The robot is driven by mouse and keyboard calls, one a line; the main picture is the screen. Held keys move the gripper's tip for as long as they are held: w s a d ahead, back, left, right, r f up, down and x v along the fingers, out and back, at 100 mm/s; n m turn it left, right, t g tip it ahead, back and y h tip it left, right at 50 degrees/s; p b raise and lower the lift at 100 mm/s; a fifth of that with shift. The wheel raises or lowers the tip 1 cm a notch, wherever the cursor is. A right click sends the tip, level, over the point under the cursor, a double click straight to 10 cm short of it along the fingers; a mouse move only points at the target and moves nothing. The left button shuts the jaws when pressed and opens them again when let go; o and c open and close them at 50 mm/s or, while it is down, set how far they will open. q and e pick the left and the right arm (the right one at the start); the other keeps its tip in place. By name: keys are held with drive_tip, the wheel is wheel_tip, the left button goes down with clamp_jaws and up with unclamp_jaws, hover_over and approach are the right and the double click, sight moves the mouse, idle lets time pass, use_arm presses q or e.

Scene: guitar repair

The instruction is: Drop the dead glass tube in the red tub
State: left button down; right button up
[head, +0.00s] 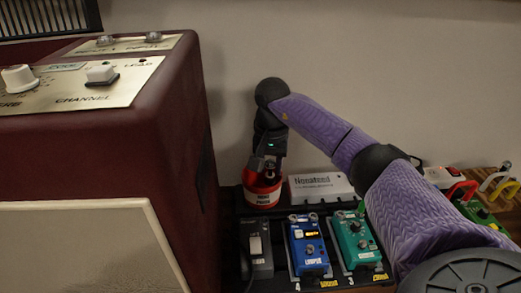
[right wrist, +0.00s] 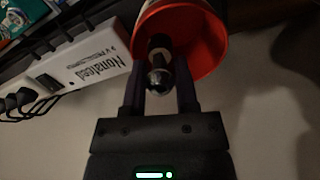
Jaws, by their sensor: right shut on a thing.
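The red tub (head: 262,194) with a white label stands behind the pedals, beside the amplifier. It also shows in the right wrist view (right wrist: 205,58), with its open mouth facing the camera. My right gripper (head: 268,165) points down over the tub. In the right wrist view my right gripper (right wrist: 160,85) is shut on the glass tube (right wrist: 158,80), a dark, shiny, rounded piece between the fingers. The tube's far end lies at or inside the tub's mouth; the exact depth is unclear. My left gripper is not in view.
A maroon amplifier (head: 180,130) stands close on the left. A white power strip (head: 322,187) lies right of the tub. A grey pedal (head: 257,250), a blue pedal (head: 309,250) and a teal pedal (head: 356,242) sit in front. Coloured clips (head: 495,180) are at far right.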

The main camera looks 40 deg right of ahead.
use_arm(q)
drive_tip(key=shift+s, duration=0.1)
use_arm(e)
drive_tip(key=o, duration=1)
drive_tip(key=shift+r, duration=0.1)
wheel_tip(320, 180, up, 9)
drive_tip(key=p, duration=0.5)
drive_tip(key=shift+r, duration=0.15)
drive_tip(key=shift+r+p, duration=0.3)
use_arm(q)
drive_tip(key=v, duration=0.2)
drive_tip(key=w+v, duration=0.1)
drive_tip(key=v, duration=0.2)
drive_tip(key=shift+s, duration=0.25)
